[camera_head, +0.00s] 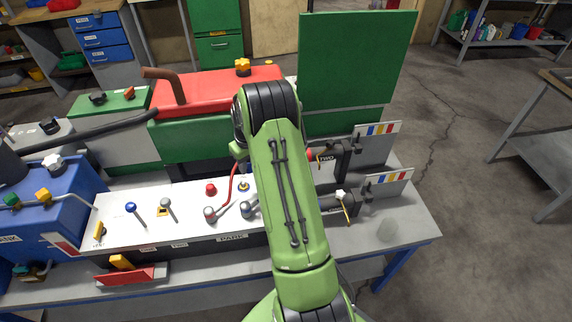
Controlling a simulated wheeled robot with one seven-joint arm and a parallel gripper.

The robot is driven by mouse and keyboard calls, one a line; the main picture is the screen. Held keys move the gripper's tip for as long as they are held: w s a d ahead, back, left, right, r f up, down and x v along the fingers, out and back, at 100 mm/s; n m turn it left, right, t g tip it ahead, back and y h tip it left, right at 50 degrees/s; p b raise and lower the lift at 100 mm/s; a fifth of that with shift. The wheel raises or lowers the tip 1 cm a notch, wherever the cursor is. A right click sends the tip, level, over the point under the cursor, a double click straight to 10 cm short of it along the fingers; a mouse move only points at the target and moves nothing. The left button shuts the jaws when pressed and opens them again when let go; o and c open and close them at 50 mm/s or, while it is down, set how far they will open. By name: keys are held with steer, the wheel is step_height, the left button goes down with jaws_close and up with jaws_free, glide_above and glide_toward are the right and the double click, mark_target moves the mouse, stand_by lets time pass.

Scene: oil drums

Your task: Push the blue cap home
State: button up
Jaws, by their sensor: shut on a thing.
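A small blue cap (244,187) with yellow at it shows on the light top of the long bench panel (185,196), just left of my green arm. I cannot tell how far down it sits. My arm reaches up from the bottom of the view, bends at the dark joint and turns down behind itself. My gripper is hidden behind the arm, so neither its fingers nor anything in them show.
A red cap (211,189) stands left of the blue one. A blue-knobbed lever (131,208) is farther left. Black clamps (340,200) stand right of my arm.

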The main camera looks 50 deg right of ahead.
steer(key=w, duration=0.1)
steer(key=w+a+f, duration=0.1)
steer(key=shift+w+a+f, duration=0.1)
steer(key=shift+w+a, duration=0.2)
steer(key=shift+w, duration=0.1)
steer(key=shift+s+d+f+b, duration=0.1)
steer(key=shift+s+f+b, duration=0.2)
steer(key=shift+f+b, duration=0.3)
steer(key=shift+w+f+b, duration=0.15)
steer(key=shift+f+b, duration=0.25)
steer(key=shift+f, duration=0.45)
steer(key=shift+f+b, duration=0.6)
steer(key=shift+f, duration=0.15)
steer(key=shift+f+b, duration=0.65)
steer(key=shift+f, duration=0.05)
